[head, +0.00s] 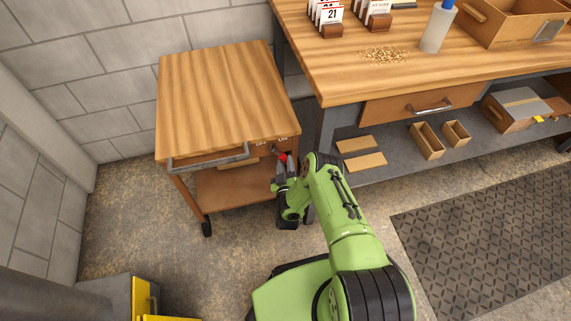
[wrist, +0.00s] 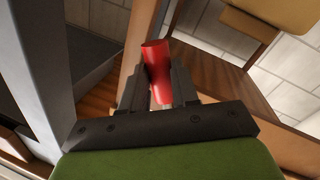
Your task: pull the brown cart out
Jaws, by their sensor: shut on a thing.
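The brown cart (head: 220,95) stands against the grey wall, left of the workbench. It has a wooden top, a grey handle bar (head: 208,159) along its front edge and a lower shelf (head: 235,187). "OFF" and "ON" labels are at its front right corner. My gripper (head: 283,166) is at that corner, below the labels, away from the handle bar. It is shut on a red lever (head: 283,156). In the wrist view the red lever (wrist: 156,60) stands between the two dark fingers. The lever's base is hidden.
The workbench (head: 345,85) stands close at the cart's right, with a drawer (head: 420,103) and a lower shelf holding boxes. A yellow and grey unit (head: 140,298) is at the bottom left. The floor (head: 150,235) in front of the cart is clear. A dark mat (head: 490,235) lies at right.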

